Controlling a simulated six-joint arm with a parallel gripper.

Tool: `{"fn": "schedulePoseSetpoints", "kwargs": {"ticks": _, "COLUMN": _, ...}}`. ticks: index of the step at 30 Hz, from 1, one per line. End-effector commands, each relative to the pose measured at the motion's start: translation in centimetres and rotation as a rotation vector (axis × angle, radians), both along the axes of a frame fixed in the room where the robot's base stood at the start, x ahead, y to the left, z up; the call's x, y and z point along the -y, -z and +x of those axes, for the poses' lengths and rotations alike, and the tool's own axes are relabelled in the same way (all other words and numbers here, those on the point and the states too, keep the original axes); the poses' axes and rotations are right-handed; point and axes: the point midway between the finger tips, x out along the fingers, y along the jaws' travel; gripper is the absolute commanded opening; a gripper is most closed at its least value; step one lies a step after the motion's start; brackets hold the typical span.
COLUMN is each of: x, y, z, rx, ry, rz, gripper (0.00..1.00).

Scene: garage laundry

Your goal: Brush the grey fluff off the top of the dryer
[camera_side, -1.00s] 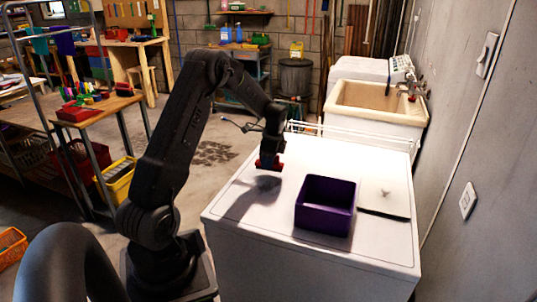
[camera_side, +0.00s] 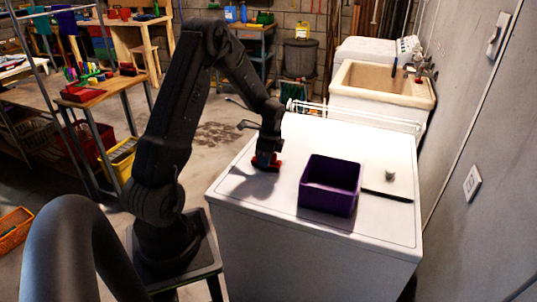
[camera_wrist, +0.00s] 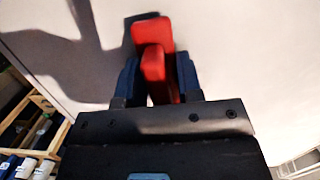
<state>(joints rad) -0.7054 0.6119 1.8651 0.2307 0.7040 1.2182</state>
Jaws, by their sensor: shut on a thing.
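The white dryer (camera_side: 330,248) stands in front of my arm, its flat top (camera_side: 240,187) lit from above. A small grey lump, likely the fluff (camera_side: 389,176), lies on the right part of the top, behind a dark slot. My gripper (camera_side: 267,155) is over the left part of the top, pointing down and shut on a red tool, likely the brush (camera_side: 266,164). The red tool also shows between the fingers in the wrist view (camera_wrist: 152,62). It is low over the top; I cannot tell whether it touches. Its bristles are hidden.
An open purple bin (camera_side: 328,198) stands on the dryer top between my gripper and the grey lump. A white wire rack (camera_side: 355,116) runs along the far edge. A wall is close on the right. The top's front-left is clear.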

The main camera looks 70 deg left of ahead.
Motion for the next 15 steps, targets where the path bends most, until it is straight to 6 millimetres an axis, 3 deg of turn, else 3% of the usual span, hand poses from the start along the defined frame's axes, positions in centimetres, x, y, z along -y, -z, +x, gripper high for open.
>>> {"fn": "schedulePoseSetpoints", "kwargs": {"ticks": 15, "x": 3.4, "y": 0.0, "z": -3.4, "rx": -0.001, "ry": 0.002, "rz": -0.002, "gripper": 0.11}}
